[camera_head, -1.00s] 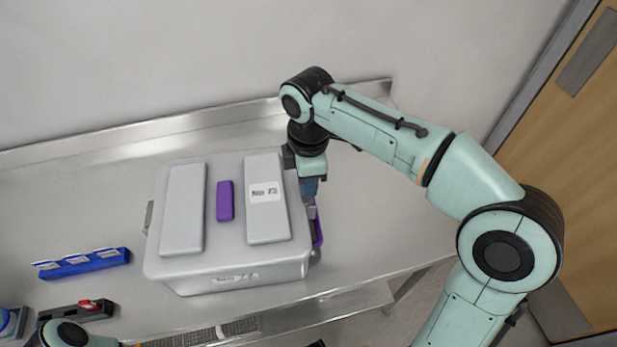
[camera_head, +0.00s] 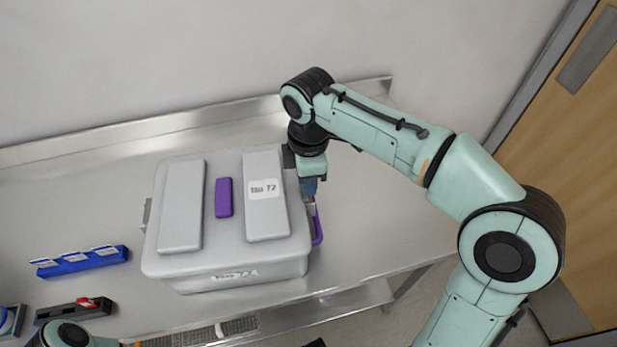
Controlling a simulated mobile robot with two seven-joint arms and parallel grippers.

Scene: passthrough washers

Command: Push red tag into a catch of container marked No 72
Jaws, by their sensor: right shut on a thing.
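The grey container (camera_head: 222,264) sits on the steel table, with raised lid panels, a purple block (camera_head: 223,197) on top and a label (camera_head: 264,189) that looks like No 72, though its last digit is blurred. A red tag (camera_head: 88,303) lies on a dark holder at the lower left. My right gripper (camera_head: 311,192) points down at the container's right side, shut on what seems to be the purple catch (camera_head: 319,228); its fingertips are partly hidden. Part of my left arm shows at the bottom left edge, its gripper out of view.
A blue rack (camera_head: 80,261) with white labels stands left of the container. The dark holder (camera_head: 55,314) is in front of it. The steel table (camera_head: 375,215) is clear to the right and has a raised back edge. A wooden door is at the far right.

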